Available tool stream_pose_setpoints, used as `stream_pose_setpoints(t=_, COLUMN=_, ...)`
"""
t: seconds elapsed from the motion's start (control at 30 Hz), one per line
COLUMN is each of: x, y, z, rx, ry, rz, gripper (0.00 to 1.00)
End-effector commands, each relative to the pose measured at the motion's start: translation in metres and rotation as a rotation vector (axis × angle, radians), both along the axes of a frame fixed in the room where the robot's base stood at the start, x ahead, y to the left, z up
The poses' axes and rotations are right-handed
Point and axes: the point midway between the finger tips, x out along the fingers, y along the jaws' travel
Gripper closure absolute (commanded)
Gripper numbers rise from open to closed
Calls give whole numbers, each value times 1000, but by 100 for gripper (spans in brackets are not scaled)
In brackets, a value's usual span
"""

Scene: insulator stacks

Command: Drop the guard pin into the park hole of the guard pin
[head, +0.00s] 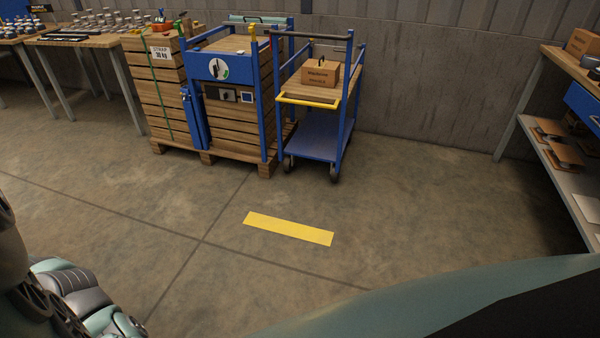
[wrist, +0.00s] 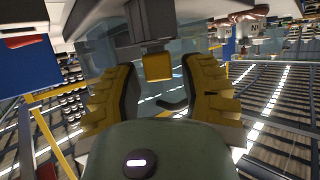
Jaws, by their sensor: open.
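My gripper (wrist: 160,85) is open in the wrist view, with yellow-and-dark finger pads on either side of a clear gap. A small yellow block (wrist: 157,66) under a dark grey part shows between the fingertips; I cannot tell whether it is the guard pin, and neither finger visibly grips it. In the head view a blue frame (head: 220,67) stands around slatted wooden crates. A small yellow piece (head: 253,31) sits at its upper right; I cannot tell whether this is the pin or its park hole. The gripper is not seen in the head view.
A blue cart (head: 315,142) with a wooden box (head: 320,73) stands right of the frame. A workbench (head: 85,41) with insulators is at left, a shelf (head: 575,190) at right. The floor around a yellow strip (head: 288,229) is clear.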

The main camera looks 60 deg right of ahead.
Motion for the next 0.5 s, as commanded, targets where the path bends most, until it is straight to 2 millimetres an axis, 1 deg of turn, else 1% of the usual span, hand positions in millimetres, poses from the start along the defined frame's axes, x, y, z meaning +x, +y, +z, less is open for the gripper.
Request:
stream_pose_setpoints(t=0.03, x=2, y=8, z=0, rx=-1, ry=3, rz=6, gripper=59)
stream_pose_setpoints(t=0.2, x=10, y=20, z=-7, rx=1, ry=1, rz=4, gripper=59)
stream_pose_setpoints(t=0.5, x=12, y=23, z=-10, rx=0, ry=0, rz=0, gripper=59)
